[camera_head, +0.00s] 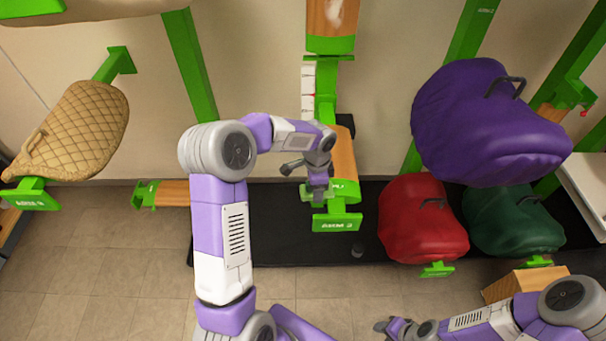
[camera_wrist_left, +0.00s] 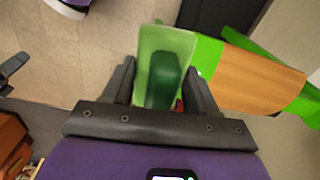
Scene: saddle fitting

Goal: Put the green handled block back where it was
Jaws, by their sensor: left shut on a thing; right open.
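The green handled block (camera_wrist_left: 165,45) has a pale green plate and a dark green handle (camera_wrist_left: 164,88). In the left wrist view, the handle is between the two dark fingers of my left gripper (camera_wrist_left: 162,88), which is shut on it. In the head view, my left gripper (camera_head: 318,192) is in the middle, close to a wooden rack arm with a green end plate (camera_head: 337,222). The block is mostly hidden there, and I cannot tell whether it touches the rack. My right gripper (camera_head: 386,326) is open and empty at the lower right, above the floor.
A purple covered saddle (camera_head: 485,125), a red one (camera_head: 422,220) and a dark green one (camera_head: 510,220) hang at the right. A tan quilted saddle (camera_head: 80,130) is at the left. A wooden box (camera_head: 520,283) stands near my right arm. The floor (camera_head: 110,280) at lower left is clear.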

